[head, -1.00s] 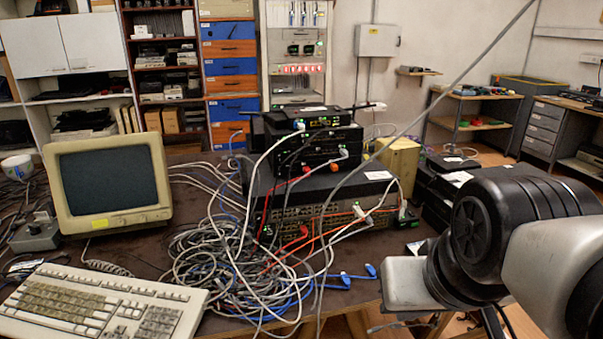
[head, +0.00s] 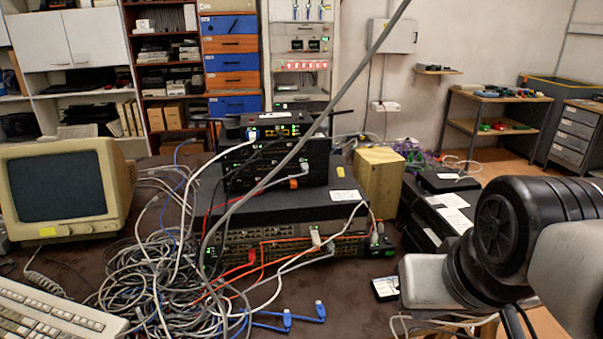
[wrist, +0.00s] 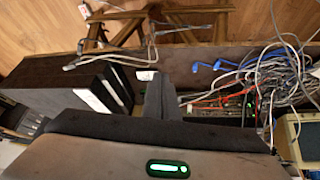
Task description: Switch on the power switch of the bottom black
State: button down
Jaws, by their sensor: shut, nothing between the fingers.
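A stack of black network devices stands on the table in the head view. Its wide bottom black device (head: 270,205) has a front panel with ports, and orange, red and grey cables are plugged in low down. A small black part with green lights (head: 378,240) is at its right front corner; I cannot make out a power switch. Smaller black boxes (head: 275,165) sit on top. In the wrist view my gripper (wrist: 160,88) is shut and empty, with the ports and cables (wrist: 225,100) to its right. Its fingers are not clear in the head view, where my arm is at the right.
A heap of grey cables (head: 150,270) and blue plugs (head: 305,314) lie in front of and left of the stack. A monitor (head: 65,190) and keyboard (head: 50,312) are left. A beige box (head: 379,176) and black boxes (head: 447,210) stand right.

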jog(key=shift+w+d, duration=0.1)
dwell(0.3)
jog(key=w+a+f+n+t+y+p, duration=0.25)
jog(key=w+a+n+p, duration=0.6)
jog(key=w+a, duration=1.2)
jog(key=a+n+t+y+p, duration=0.1)
jog(key=a+n+t+p, duration=0.6)
jog(key=a+n, duration=0.5)
jog(key=shift+a+f+t+p, duration=0.4)
jog(key=shift+a+t, duration=0.15)
jog(key=shift+a, duration=0.4)
